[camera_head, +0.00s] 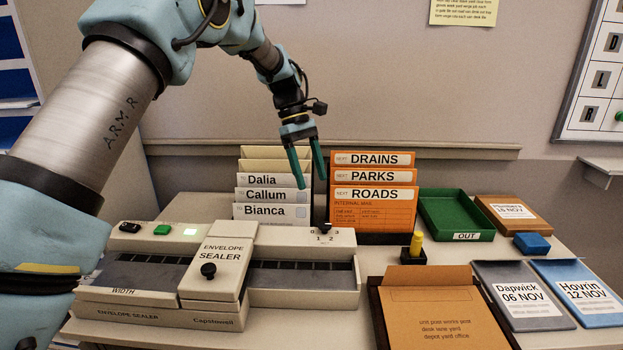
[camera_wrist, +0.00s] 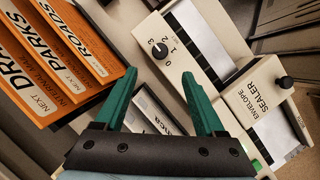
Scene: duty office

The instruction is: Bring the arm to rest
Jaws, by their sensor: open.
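My gripper (camera_head: 308,168) has green fingers and hangs from my arm above the desk, pointing down. The fingers stand apart with nothing held between them. They are in front of the file racks, between the white name folders (camera_head: 270,195) and the orange folders (camera_head: 372,195). In the wrist view, my gripper (camera_wrist: 168,90) shows both fingers spread, with part of a white name folder (camera_wrist: 150,112) visible between them. Whether the fingertips touch any folder cannot be told.
An envelope sealer (camera_head: 213,265) with a dial stands at the front left. A green OUT tray (camera_head: 455,213), a tray holding a brown envelope (camera_head: 435,310), a yellow-topped item (camera_head: 416,243), a blue block (camera_head: 531,243) and dated envelopes (camera_head: 522,295) occupy the right. Free air lies above the racks.

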